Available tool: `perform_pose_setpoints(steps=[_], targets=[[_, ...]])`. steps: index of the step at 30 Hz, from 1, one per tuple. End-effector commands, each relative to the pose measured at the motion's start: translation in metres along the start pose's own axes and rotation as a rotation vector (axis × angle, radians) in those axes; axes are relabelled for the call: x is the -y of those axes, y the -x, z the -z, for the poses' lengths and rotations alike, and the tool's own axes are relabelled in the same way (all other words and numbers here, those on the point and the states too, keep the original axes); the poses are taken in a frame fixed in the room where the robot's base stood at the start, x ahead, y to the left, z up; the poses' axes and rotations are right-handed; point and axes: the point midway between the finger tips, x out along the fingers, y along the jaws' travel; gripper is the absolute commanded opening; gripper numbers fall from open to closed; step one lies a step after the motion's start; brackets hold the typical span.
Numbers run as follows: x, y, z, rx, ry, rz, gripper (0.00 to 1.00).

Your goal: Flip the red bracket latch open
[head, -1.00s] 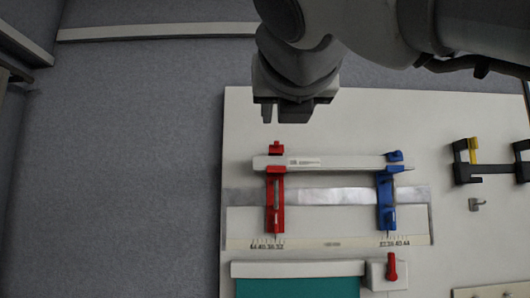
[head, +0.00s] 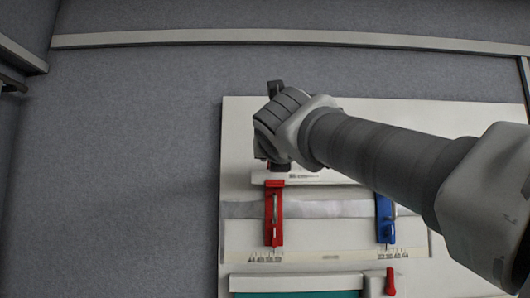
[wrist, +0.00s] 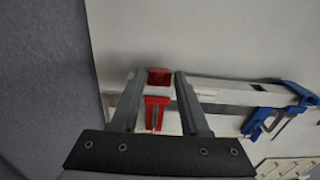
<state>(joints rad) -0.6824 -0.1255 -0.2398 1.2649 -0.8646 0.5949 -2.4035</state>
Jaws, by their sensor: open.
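The red bracket (head: 274,215) stands upright at the left end of a pale horizontal bar (head: 325,177) on the board. My gripper (wrist: 159,74) is open, with one finger on each side of the red bracket in the wrist view. I cannot tell whether either finger touches it. No object is held.
A blue bracket (head: 385,218) holds the right end of the bar and also shows in the wrist view (wrist: 262,120). Below are a printed scale (head: 330,254), a teal panel (head: 300,295) and a red lever (head: 390,281). Grey cloth surface lies clear to the left.

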Motion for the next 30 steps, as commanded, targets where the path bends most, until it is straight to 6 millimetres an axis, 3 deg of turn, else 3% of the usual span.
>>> perform_pose_setpoints(steps=[8,15,16,30], targets=[[0.0000,-0.0013,0.0001,0.000,0.000,0.000,0.45],[0.0000,-0.0011,0.0002,0.000,0.000,0.000,0.02],[0.0000,-0.0011,0.0002,0.000,0.000,0.000,0.00],[0.0000,-0.0011,0.0003,0.000,0.000,0.000,0.00]])
